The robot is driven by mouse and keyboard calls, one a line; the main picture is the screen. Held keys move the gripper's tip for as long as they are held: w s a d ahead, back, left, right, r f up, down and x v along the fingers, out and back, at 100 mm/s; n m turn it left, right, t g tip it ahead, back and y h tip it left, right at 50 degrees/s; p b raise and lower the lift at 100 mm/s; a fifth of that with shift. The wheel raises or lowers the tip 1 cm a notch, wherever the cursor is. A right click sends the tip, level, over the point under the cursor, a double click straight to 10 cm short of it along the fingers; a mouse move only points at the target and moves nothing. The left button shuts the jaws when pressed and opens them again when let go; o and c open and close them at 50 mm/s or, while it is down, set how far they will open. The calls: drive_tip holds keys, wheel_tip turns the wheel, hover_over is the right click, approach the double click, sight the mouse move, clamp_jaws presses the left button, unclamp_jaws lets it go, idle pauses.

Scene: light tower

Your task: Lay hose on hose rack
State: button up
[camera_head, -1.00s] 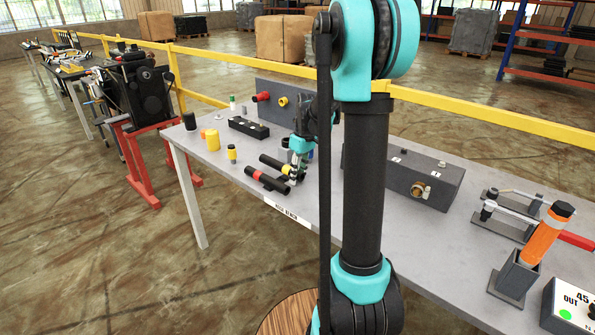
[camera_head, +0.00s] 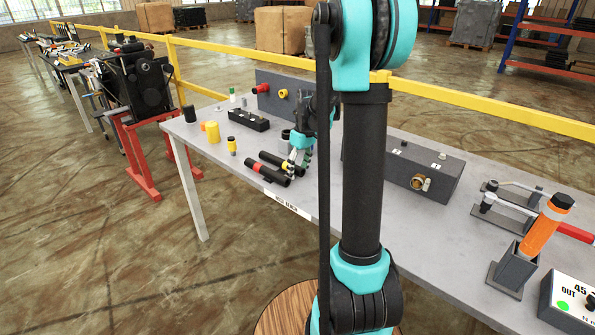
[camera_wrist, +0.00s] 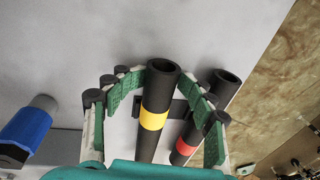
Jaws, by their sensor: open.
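Two short black hose pieces lie side by side on the grey bench, near its front edge. The yellow-banded hose (camera_wrist: 155,115) is between the finger pairs of my gripper (camera_wrist: 158,98) in the wrist view. The red-banded hose (camera_wrist: 188,142) is just right of it, close to the right fingers. In the head view, my gripper (camera_head: 299,165) is low over the far hose, its fingers pointing down, and the red-banded hose (camera_head: 268,174) is nearer the edge. My gripper is open. A small dark bracket shows between the hoses; I cannot tell whether it is the hose rack.
A blue cylinder (camera_wrist: 27,128) stands left of my gripper in the wrist view. A yellow cylinder (camera_head: 212,132), a black block (camera_head: 248,120) and a large dark box (camera_head: 424,170) stand on the bench (camera_head: 230,170). A yellow rail (camera_head: 490,113) runs behind it.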

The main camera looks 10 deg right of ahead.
wheel_tip(320, 180, up, 12)
drive_tip(key=d, duration=0.1)
drive_tip(key=shift+w+d, duration=0.15)
drive_tip(key=shift+d, duration=0.25)
idle(0.5)
